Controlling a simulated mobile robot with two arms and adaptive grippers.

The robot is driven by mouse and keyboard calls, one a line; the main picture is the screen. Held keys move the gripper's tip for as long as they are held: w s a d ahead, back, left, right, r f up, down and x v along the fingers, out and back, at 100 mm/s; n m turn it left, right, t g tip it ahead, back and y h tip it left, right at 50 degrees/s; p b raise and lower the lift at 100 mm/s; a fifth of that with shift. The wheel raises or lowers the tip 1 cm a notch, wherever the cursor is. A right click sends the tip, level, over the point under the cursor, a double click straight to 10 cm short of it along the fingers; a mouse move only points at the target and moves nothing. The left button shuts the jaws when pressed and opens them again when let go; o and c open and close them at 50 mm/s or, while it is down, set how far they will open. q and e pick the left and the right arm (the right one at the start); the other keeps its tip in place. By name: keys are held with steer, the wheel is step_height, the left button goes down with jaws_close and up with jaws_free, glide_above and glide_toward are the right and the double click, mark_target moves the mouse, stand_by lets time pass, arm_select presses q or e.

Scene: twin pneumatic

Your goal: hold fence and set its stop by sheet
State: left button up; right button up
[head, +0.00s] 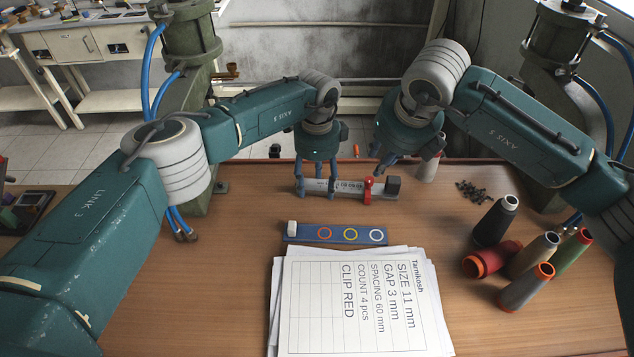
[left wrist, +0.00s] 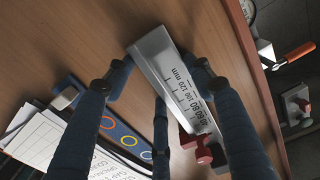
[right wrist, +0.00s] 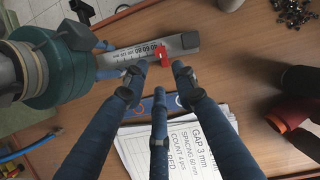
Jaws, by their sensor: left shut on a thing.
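The silver fence (head: 345,186) lies on the table with a printed mm scale, a dark end block and a red stop (head: 368,188) near its right end. My left gripper (head: 316,188) is shut on the left part of the fence, which also shows in the left wrist view (left wrist: 152,55). My right gripper (head: 379,173) is open above the fence near the stop; in the right wrist view its fingers spread below the red stop (right wrist: 161,54). The stop's exact scale reading cannot be told. The sheet (head: 350,320) reads SIZE 11 mm, GAP 3 mm, SPACING 60 mm, CLIP RED.
A blue strip (head: 335,234) with red, yellow and white rings lies between fence and sheet. Several spools or cones, including a black one (head: 495,222) and a red one (head: 490,260), stand or lie at right. Small dark parts (head: 473,190) are scattered behind them. The table's left side is clear.

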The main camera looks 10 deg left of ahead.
mark_target(368, 179)
steer(key=x, duration=1.1)
steer(key=shift+w+f, duration=0.1)
steer(key=shift+f, duration=0.25)
jaws_close()
steer(key=shift+a, duration=0.2)
arm_select(q)
steer(key=shift+s+d, duration=0.1)
arm_select(e)
steer(key=shift+w+a+r, duration=0.1)
steer(key=shift+a+r, duration=0.05)
steer(key=shift+a, duration=1.65)
arm_select(q)
steer(key=shift+f, duration=0.1)
arm_select(e)
steer(key=shift+a, duration=0.1)
steer(key=shift+w, duration=0.1)
